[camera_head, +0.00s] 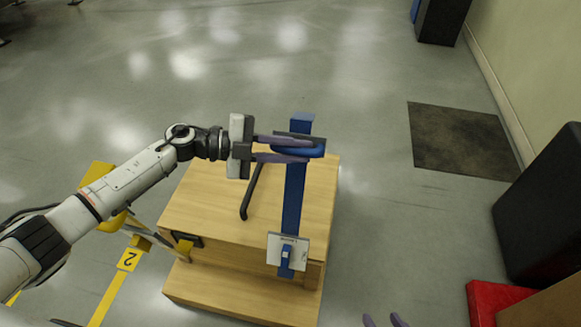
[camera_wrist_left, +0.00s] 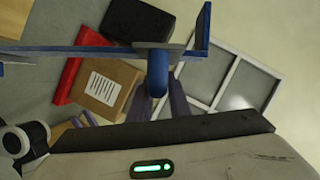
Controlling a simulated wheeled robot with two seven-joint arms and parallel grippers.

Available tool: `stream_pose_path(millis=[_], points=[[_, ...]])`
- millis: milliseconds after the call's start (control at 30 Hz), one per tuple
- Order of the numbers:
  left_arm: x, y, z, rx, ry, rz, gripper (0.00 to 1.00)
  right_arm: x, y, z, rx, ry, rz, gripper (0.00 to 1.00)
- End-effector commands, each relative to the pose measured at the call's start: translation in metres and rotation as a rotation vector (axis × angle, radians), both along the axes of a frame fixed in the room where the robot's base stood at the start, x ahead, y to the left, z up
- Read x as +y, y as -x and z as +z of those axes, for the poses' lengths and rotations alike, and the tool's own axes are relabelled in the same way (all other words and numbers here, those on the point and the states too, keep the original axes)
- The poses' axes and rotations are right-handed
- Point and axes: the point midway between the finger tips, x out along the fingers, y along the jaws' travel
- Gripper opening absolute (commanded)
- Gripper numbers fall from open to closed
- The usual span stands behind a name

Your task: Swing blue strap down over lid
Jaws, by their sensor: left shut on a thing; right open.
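The blue strap (camera_head: 293,200) is a long flat bar that runs across the right part of the wooden box lid (camera_head: 215,205) in the head view. Its height above the lid is hard to tell. My left gripper (camera_head: 300,150) is shut on the rounded blue handle near the strap's far end. In the left wrist view the strap (camera_wrist_left: 85,50) crosses the top, with its handle (camera_wrist_left: 157,72) between my purple fingers. A white plate with a blue piece (camera_head: 287,252) sits at the strap's near end. My right gripper (camera_head: 385,321) shows only its spread, empty fingertips at the bottom edge.
A black bar handle (camera_head: 251,192) stands on the lid left of the strap. A yellow stand marked 2 (camera_head: 127,259) is at the box's left. A red object (camera_head: 490,302), a cardboard box (camera_head: 548,310) and a black case (camera_head: 550,205) stand right. Floor between is clear.

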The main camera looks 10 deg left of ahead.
Motion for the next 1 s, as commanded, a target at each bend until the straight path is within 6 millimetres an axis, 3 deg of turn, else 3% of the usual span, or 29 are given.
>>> stream_pose_path(millis=[233,667,700,800,1000], points=[[0.001,-0.018,-0.003,0.037,0.002,0.004,0.0,0.001,0.003,-0.004,0.004,-0.004,0.0,0.4],[0.001,-0.02,-0.004,0.044,0.001,0.002,0.0,0.0,0.004,-0.003,0.003,-0.003,0.001,0.4],[0.001,-0.02,-0.004,0.043,0.001,0.002,0.2,0.0,0.004,-0.003,0.002,-0.002,0.002,0.4],[0.001,-0.02,-0.004,0.043,0.001,0.002,0.36,0.0,0.004,-0.003,0.002,-0.002,0.001,0.4],[0.0,-0.02,-0.004,0.044,0.001,0.001,0.36,-0.001,0.004,-0.005,0.005,0.0,0.002,0.4]])
